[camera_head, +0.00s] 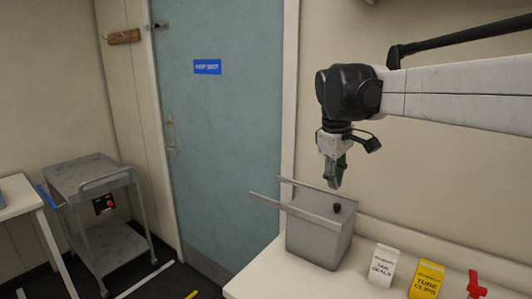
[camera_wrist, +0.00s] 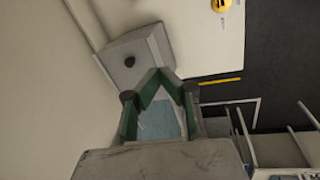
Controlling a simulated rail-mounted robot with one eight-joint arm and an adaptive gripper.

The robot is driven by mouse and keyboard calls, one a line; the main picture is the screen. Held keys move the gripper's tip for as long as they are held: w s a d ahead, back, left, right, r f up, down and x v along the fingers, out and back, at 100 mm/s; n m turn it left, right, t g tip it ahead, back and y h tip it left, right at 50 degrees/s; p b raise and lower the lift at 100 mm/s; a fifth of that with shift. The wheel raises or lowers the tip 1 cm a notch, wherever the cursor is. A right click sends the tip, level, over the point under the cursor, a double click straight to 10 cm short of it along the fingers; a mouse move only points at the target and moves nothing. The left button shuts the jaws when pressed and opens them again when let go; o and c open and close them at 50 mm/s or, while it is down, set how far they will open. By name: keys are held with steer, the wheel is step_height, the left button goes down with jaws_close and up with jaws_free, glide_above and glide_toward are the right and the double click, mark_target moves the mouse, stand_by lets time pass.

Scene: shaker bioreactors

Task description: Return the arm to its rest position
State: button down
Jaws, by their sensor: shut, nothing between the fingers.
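My arm reaches in from the right in the head view. My gripper (camera_head: 337,184) points down above a grey metal box with a black knob (camera_head: 318,240). It looks clear of the box, though the gap is hard to judge. In the wrist view, the green fingers of my gripper (camera_wrist: 156,74) meet at their tips, shut and empty. The grey box also shows in the wrist view (camera_wrist: 132,48), just beyond the fingertips.
The box stands on a white bench (camera_head: 262,277) against the wall. A white packet (camera_head: 383,265), a yellow packet (camera_head: 427,279) and a red item (camera_head: 475,286) are to its right. A blue door (camera_head: 220,120) is behind. A grey cart (camera_head: 92,180) stands at left.

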steer(key=s+d+f+m+t, duration=0.1)
steer(key=s+f+m, duration=0.2)
steer(key=s, duration=0.5)
steer(key=s+d+f+m+t+y+b, duration=0.1)
steer(key=s+f+m+t, duration=0.1)
steer(key=s+f, duration=0.4)
steer(key=s+f+m+t, duration=0.2)
steer(key=s+f+m, duration=0.2)
steer(key=s, duration=0.8)
steer(key=shift+d+f, duration=0.4)
steer(key=shift+f, duration=0.25)
